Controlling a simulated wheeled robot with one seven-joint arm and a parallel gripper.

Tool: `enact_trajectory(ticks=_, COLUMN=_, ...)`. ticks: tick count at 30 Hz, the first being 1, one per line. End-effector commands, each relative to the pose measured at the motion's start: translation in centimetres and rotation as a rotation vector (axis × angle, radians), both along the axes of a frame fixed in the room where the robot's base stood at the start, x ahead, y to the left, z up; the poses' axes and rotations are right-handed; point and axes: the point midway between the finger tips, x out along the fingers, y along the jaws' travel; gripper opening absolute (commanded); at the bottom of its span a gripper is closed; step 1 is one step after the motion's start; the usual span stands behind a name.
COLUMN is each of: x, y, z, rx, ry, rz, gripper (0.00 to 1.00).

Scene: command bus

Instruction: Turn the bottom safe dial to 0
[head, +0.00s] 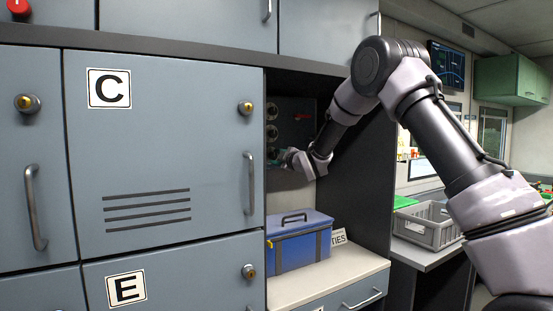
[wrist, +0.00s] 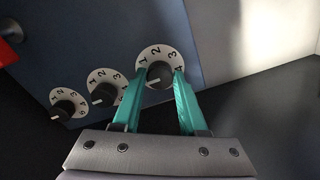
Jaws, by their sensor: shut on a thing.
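The safe's three dials show in the wrist view, each a black knob on a white numbered disc. The bottom dial (wrist: 158,72) is the rightmost there, with digits 1 to 4 partly visible. Its lower rim, where 0 may sit, is hidden. My gripper (wrist: 158,88) has its two teal fingers on either side of this knob and is shut on it. A pale mark shows low on the knob; I cannot tell which number it faces. In the head view, my gripper (head: 287,157) is at the lowest dial, inside the dark recess.
The other two dials are the middle one (wrist: 103,92) and the top one (wrist: 66,106). A red part (wrist: 9,27) sits at the upper left of the wrist view. A blue case (head: 298,243) stands on the counter below my gripper. Cabinet door C (head: 160,150) borders the recess.

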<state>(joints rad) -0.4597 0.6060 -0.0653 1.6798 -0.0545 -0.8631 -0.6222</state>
Motion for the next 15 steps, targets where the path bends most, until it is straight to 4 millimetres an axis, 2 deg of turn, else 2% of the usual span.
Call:
enact_trajectory(ticks=11, x=0.0, y=-0.05, z=-0.22, rx=-0.004, ry=0.001, rz=0.0, gripper=0.0)
enact_trajectory(ticks=12, x=0.0, y=-0.05, z=-0.21, rx=-0.004, ry=0.002, rz=0.0, gripper=0.57)
enact_trajectory(ticks=13, x=0.0, y=-0.05, z=-0.21, rx=-0.004, ry=0.002, rz=0.0, gripper=0.69)
enact_trajectory(ticks=15, x=-0.01, y=-0.04, z=-0.17, rx=-0.004, ry=0.001, rz=-0.001, gripper=0.72)
